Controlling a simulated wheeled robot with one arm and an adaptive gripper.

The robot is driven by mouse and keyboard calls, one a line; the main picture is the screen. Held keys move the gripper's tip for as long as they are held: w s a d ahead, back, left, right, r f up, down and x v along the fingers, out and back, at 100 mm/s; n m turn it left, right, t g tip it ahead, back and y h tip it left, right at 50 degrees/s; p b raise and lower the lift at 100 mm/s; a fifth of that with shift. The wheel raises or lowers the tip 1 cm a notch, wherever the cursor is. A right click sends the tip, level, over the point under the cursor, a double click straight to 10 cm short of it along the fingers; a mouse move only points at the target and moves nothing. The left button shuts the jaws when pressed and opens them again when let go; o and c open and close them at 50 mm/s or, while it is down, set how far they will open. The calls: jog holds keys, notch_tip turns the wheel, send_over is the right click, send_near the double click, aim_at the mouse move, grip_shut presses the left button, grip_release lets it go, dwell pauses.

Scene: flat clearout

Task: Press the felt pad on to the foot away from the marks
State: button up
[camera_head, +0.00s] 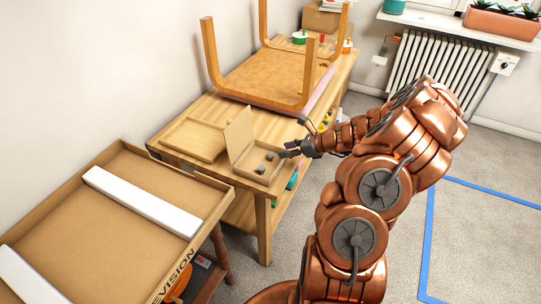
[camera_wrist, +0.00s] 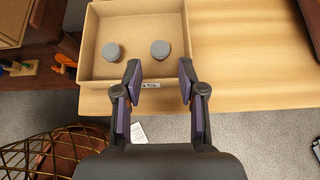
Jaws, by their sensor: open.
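Two round grey felt pads lie apart in an open cardboard box (camera_head: 238,133); in the wrist view they are the left pad (camera_wrist: 111,52) and the right pad (camera_wrist: 160,49). My gripper (camera_head: 290,150) is at the box's right side in the head view. In the wrist view my gripper (camera_wrist: 161,78) is open and empty, its fingertips over the box's near wall, short of the right pad. A wooden piece of furniture lies upside down on the bench, its legs (camera_head: 211,58) pointing up. I cannot make out marks on the leg ends.
A shallow wooden tray (camera_head: 192,140) lies left of the box on the wooden bench (camera_head: 205,105). A large cardboard carton (camera_head: 120,230) with white foam strips stands front left. A radiator (camera_head: 430,65) is at the back. Blue tape (camera_head: 430,240) marks open carpet at right.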

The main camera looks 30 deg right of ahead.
aim_at(271, 154)
jog(key=shift+f+p+x, duration=0.25)
jog(key=shift+p+x, duration=0.4)
jog(key=shift+x, duration=2.25)
jog(key=shift+s+d, duration=0.1)
jog(key=shift+s, duration=0.05)
jog(key=c, duration=0.5)
